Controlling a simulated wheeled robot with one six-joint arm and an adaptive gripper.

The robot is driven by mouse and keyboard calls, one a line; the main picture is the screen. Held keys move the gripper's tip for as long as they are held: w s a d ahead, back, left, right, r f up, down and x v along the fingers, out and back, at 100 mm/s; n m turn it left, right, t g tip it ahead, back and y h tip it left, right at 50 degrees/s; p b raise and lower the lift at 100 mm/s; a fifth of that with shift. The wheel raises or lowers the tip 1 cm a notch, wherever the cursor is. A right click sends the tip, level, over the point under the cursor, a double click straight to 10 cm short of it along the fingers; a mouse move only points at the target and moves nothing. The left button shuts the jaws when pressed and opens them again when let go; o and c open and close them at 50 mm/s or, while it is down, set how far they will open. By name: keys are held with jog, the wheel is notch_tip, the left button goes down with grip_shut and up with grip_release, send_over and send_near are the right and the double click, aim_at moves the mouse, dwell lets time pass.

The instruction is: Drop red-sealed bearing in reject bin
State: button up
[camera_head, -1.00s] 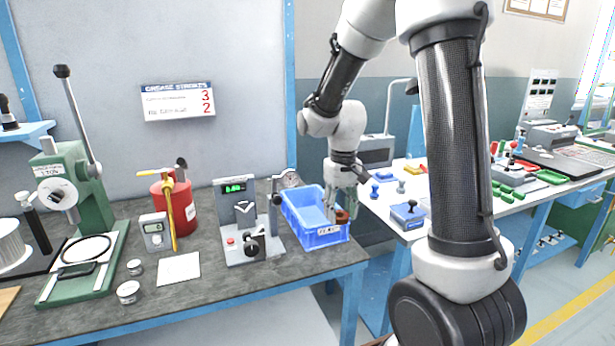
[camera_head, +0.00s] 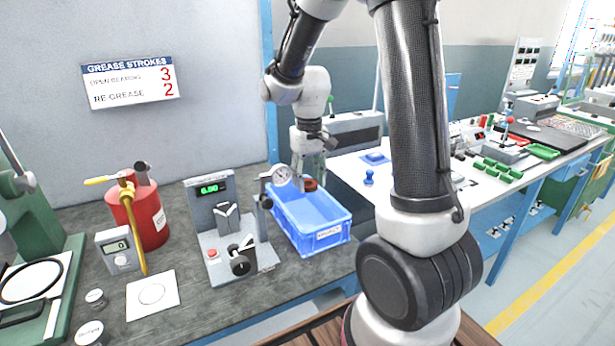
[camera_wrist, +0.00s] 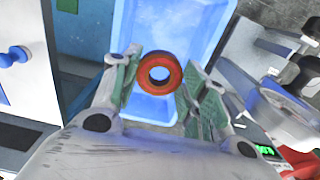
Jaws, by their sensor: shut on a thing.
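The red-sealed bearing (camera_wrist: 160,73) is a ring with an orange-red face and an open centre. In the wrist view my gripper (camera_wrist: 158,84) is shut on it, one green-padded finger on each side. The blue reject bin (camera_wrist: 152,108) lies behind the bearing in that view, with its floor showing through the hole. In the head view my gripper (camera_head: 311,176) is at the bin's back rim, and the bearing (camera_head: 310,184) shows as a small red-brown patch there. The bin (camera_head: 318,236) stands at the bench's right end and its visible inside is empty.
A grey test fixture (camera_head: 228,235) with a dial gauge (camera_head: 281,176) stands close to the bin's left. A red grease can (camera_head: 142,212) is farther left. A white table (camera_head: 350,165) with blue parts lies to the right, past a gap.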

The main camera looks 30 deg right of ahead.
aim_at(309, 226)
jog(key=shift+s, duration=0.1)
jog(key=shift+f, duration=6.2)
jog(key=shift+c, duration=0.2)
jog(key=o, duration=1.1)
notch_tip(309, 226, up, 12)
